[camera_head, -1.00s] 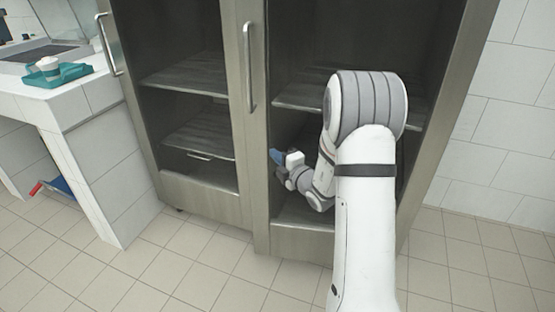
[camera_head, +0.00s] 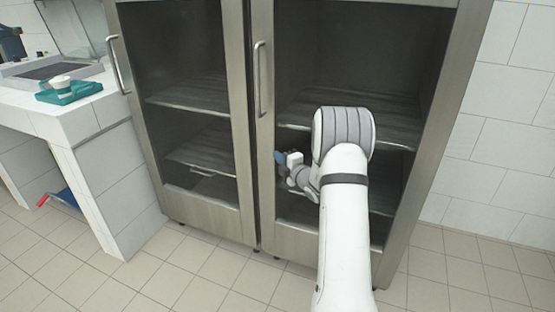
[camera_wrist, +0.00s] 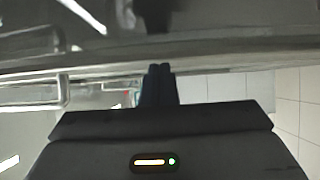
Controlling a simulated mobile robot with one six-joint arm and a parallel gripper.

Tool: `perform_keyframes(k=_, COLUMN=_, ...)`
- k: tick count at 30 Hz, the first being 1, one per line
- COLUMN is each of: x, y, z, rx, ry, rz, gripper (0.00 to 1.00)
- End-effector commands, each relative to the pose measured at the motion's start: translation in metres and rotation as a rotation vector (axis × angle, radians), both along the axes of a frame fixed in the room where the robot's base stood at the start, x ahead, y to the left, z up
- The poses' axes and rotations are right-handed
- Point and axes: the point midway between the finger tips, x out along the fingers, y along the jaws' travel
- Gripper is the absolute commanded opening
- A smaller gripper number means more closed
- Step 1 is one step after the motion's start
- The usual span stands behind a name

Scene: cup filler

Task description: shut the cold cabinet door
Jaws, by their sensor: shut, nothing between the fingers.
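The cold cabinet (camera_head: 190,215) is tall and grey metal, with two glass-panelled doors and shelves behind them. Its right door (camera_head: 262,190) looks flush or nearly flush with the left door (camera_head: 243,190); I cannot tell whether a thin gap is left. The right door's vertical handle (camera_head: 259,80) is above my gripper. My gripper (camera_head: 280,158) has blue fingers, shut and empty, at the front of the right door near its handle-side edge. In the wrist view the closed fingertips (camera_wrist: 159,68) are against or very close to the door surface; exact contact is unclear.
A white tiled counter (camera_head: 85,120) stands at the left, with a teal tray (camera_head: 70,92) and white cup (camera_head: 60,82) on it. A red-and-blue item (camera_head: 62,197) is below the counter. The tiled floor (camera_head: 190,285) in front is clear.

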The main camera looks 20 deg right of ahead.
Motion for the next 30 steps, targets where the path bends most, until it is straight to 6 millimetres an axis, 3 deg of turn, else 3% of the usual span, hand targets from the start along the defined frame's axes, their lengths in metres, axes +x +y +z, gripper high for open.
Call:
perform_keyframes(k=1, x=0.001, y=-0.008, z=0.004, rx=-0.001, ry=-0.007, rz=-0.016, gripper=0.00)
perform_keyframes(k=8, x=-0.002, y=-0.016, z=0.004, rx=-0.001, ry=-0.008, rz=-0.030, gripper=0.00)
perform_keyframes(k=11, x=-0.007, y=-0.010, z=0.004, rx=0.000, ry=-0.005, rz=-0.028, gripper=0.00)
perform_keyframes(k=17, x=-0.025, y=0.025, z=0.004, rx=-0.003, ry=-0.003, rz=-0.009, gripper=0.00)
perform_keyframes(k=24, x=-0.083, y=0.025, z=0.005, rx=-0.003, ry=-0.002, rz=-0.007, gripper=0.00)
perform_keyframes(k=30, x=-0.113, y=0.026, z=0.003, rx=-0.002, ry=-0.001, rz=-0.005, gripper=0.00)
